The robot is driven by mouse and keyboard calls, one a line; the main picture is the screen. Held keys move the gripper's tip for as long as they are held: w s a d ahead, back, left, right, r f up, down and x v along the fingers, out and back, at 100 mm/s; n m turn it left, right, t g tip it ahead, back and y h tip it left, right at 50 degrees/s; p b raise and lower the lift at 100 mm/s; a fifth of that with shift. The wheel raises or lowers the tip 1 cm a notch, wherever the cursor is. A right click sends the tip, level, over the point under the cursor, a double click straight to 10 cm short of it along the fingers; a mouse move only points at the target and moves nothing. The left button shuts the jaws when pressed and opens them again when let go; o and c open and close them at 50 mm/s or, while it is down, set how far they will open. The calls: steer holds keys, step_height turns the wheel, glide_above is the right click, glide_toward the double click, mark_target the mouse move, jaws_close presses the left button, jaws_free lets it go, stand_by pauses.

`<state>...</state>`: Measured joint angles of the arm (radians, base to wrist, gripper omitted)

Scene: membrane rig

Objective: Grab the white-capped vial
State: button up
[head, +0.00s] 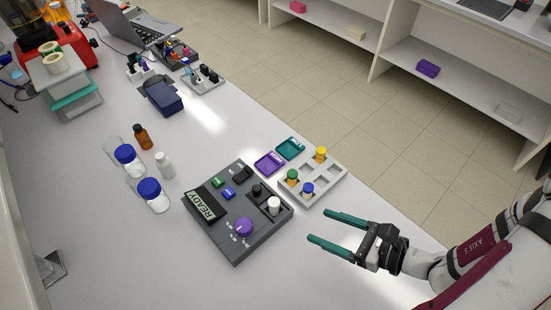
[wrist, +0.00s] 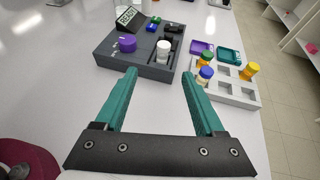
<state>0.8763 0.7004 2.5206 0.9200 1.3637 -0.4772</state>
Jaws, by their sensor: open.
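The white-capped vial (head: 274,205) stands upright in a slot at the right corner of the dark grey device (head: 213,240). It also shows in the wrist view (wrist: 163,49), beyond my fingertips. A black-topped item (head: 256,190) sits beside it on the device. My gripper (head: 319,226) is open and empty, to the right of the device in the head view and apart from the vial. Its two green fingers point toward the device. In the wrist view, the gap between the fingertips (wrist: 160,82) lies in front of the vial.
A pale rack (head: 333,189) beside the device holds vials with yellow (head: 320,154), green (head: 292,176) and blue (head: 308,189) caps. Purple (head: 269,164) and teal (head: 290,148) trays lie behind it. Blue-lidded jars (head: 151,193) stand left of the device. The table's front area is clear.

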mark_target(274, 204)
steer(key=x, duration=1.5)
steer(key=shift+w+f, duration=0.15)
steer(key=shift+w, duration=0.35)
jaws_close()
